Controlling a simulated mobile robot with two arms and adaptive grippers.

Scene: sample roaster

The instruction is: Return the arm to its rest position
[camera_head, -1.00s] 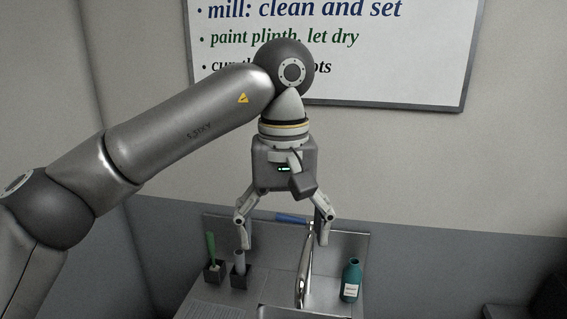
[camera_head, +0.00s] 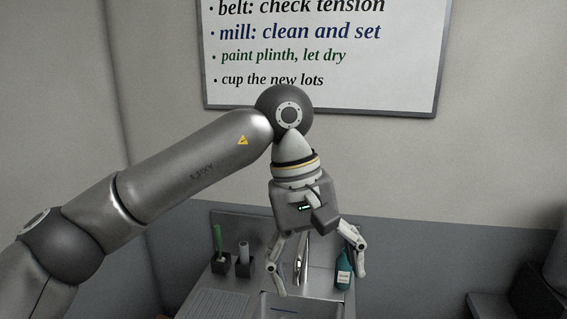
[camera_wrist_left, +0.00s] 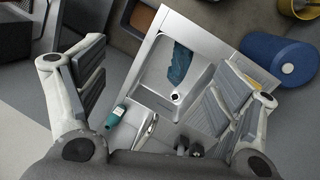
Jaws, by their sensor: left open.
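My left arm comes in from the left, and its gripper (camera_head: 320,287) hangs tilted above the sink (camera_head: 285,299) with its fingers spread and nothing between them. In the left wrist view the two fingers (camera_wrist_left: 160,95) stand wide apart on either side of the sink (camera_wrist_left: 150,68). A blue cloth-like thing (camera_wrist_left: 180,64) lies in the basin there, beside the drain. My right gripper is in neither view.
A teal bottle (camera_head: 344,274) stands right of the faucet (camera_head: 300,262), partly behind a finger. Two dark holders, one with a green-handled brush (camera_head: 217,240), stand on the left. A whiteboard (camera_head: 330,60) hangs behind.

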